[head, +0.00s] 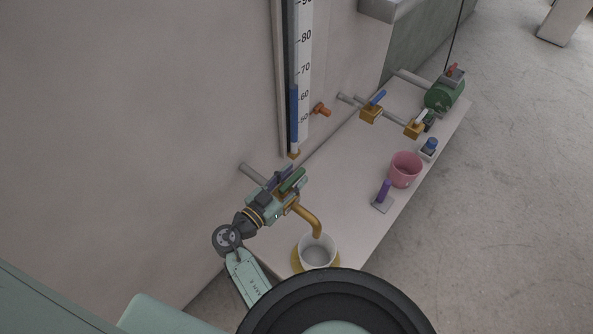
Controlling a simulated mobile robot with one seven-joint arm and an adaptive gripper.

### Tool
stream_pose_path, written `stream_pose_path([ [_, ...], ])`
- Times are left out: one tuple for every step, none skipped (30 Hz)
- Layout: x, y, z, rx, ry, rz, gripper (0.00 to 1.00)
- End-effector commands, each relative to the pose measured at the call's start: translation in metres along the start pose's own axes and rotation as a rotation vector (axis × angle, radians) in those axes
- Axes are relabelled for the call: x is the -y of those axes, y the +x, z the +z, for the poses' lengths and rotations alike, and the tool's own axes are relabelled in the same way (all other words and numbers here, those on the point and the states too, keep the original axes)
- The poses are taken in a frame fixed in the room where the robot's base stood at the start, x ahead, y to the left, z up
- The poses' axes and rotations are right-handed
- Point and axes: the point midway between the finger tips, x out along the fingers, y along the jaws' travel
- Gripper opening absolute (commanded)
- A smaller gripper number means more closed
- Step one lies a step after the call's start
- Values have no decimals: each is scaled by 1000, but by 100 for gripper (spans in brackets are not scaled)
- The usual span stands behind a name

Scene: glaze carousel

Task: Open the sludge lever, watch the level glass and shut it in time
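The level glass (293,118) stands upright on the wall beside a white numbered scale (304,75). Its blue column tops out a little above the 60 mark. My gripper (285,186) is at the brass tap on the left end of the bench, by a purple bar and a dark green bar. I cannot tell which bar is the sludge lever or whether my fingers are closed on one. The tap's brass spout (311,217) curves down over a white cup (317,251). Flow from the spout is not clear.
A pink cup (404,170), a purple post on a plate (383,195) and a blue-topped button (430,147) stand along the bench's right edge. Further back are a brass valve with a blue handle (371,108), another brass valve (415,126) and a green pump (444,95).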

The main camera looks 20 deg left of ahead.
Motion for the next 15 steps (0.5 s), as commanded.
stream_pose_path([
  [0, 6, -2, 0, 0, 1, 35],
  [0, 9, -1, 0, 0, 2, 35],
  [0, 12, -1, 0, 1, 0, 35],
  [0, 13, -1, 0, 1, 0, 35],
  [0, 15, -1, 0, 1, 0, 35],
  [0, 16, -1, 0, 2, 0, 35],
  [0, 17, 0, 0, 2, 0, 35],
  [0, 17, 0, 0, 2, 0, 35],
  [0, 18, 0, 0, 2, 0, 35],
  [0, 18, 0, 0, 1, 0, 35],
  [0, 17, 0, 0, 1, 0, 35],
  [0, 17, 0, 0, 1, 0, 35],
  [0, 17, 0, 0, 1, 0, 35],
  [0, 17, 0, 0, 1, 0, 35],
  [0, 17, 0, 0, 1, 0, 33],
])
